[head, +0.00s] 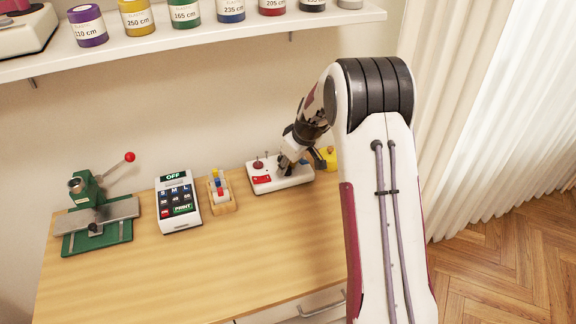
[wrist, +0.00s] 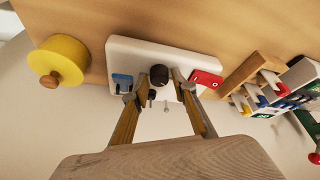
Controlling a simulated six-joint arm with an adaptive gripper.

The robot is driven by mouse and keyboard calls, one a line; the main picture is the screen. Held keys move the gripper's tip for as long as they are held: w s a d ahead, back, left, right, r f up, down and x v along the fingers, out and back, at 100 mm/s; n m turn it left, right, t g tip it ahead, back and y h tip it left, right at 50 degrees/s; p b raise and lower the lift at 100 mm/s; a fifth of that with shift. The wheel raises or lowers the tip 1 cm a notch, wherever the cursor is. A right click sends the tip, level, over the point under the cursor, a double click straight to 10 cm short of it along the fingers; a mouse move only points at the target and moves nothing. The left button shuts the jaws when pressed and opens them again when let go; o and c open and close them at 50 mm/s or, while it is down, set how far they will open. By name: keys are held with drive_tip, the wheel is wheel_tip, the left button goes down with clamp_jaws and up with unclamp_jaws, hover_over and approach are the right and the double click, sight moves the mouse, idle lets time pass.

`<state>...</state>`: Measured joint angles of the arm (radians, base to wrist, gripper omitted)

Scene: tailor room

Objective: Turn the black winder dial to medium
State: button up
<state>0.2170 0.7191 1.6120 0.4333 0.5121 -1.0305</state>
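The white winder (head: 262,184) stands at the back of the table, under my gripper (head: 294,160). In the wrist view the winder (wrist: 200,62) carries a black dial (wrist: 158,74), a blue part on the left and a red part on the right. My gripper (wrist: 157,84) is open there. Its two fingertips are on either side of the dial, with what looks like a small gap each side. Contact cannot be told. In the head view the gripper hides the dial, and its setting cannot be read.
A yellow spool (head: 328,157) stands close beside the winder, also in the wrist view (wrist: 62,62). To the left are a wooden block with coloured pegs (head: 221,192), a label printer (head: 178,204) and a green press (head: 97,222). The table front (head: 230,265) is clear.

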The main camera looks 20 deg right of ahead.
clamp_jaws()
